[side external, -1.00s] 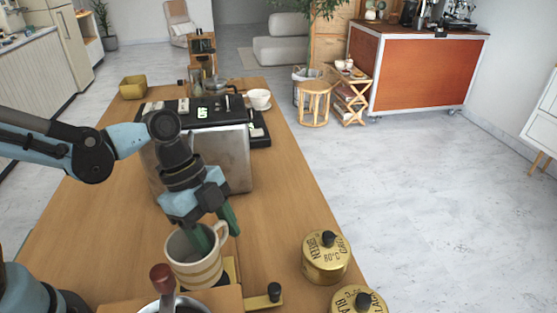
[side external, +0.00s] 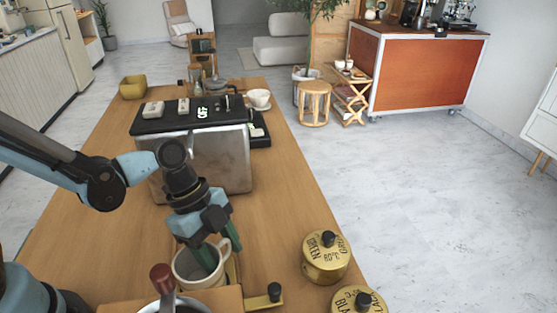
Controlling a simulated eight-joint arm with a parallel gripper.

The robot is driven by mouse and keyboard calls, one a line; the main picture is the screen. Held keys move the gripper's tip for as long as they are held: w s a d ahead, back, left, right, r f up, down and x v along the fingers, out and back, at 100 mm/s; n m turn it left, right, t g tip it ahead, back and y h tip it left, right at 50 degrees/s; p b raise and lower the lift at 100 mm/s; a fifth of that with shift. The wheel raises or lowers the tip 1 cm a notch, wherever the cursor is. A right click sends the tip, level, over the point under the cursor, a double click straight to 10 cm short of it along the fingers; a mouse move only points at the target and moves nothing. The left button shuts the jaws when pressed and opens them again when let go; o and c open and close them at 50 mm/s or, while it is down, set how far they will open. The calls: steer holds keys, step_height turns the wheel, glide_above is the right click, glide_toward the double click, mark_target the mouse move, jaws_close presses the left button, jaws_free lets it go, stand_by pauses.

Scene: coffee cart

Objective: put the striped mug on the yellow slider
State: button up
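The striped mug (side external: 187,271) is cream with tan bands and stands upright, its handle toward the right and back. My gripper (side external: 220,256) points down at it, with one green finger inside the mug and the other beyond the rim by the handle. It appears shut on the mug's wall. The yellow slider (side external: 262,301) shows in part beside and in front of the mug, with a black knob at its right end. A wooden box hides the mug's base, so I cannot tell if it touches the slider.
The wooden box (side external: 225,300) with a red-handled item stands in front. Two gold tins, one labelled green (side external: 326,260), stand to the right. A metal machine (side external: 222,160) with a black top and a white cup (side external: 259,98) are behind. The table's right edge is close to the tins.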

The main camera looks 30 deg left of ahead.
steer(key=o, duration=0.4)
steer(key=shift+r, duration=0.1)
steer(key=v, duration=1.1)
steer(key=shift+w+a+n+t+y, duration=0.3)
steer(key=shift+a+n+t+y, duration=0.8)
steer(key=shift+n, duration=1.85)
steer(key=shift+w+a+n+t+y, duration=0.3)
steer(key=shift+a+n+t, duration=0.95)
steer(key=shift+a+n, duration=1.4)
steer(key=shift+w+a+n+t+y, duration=0.25)
steer(key=shift+a+n+t+y, duration=0.75)
steer(key=shift+n, duration=2.3)
steer(key=shift+a, duration=0.25)
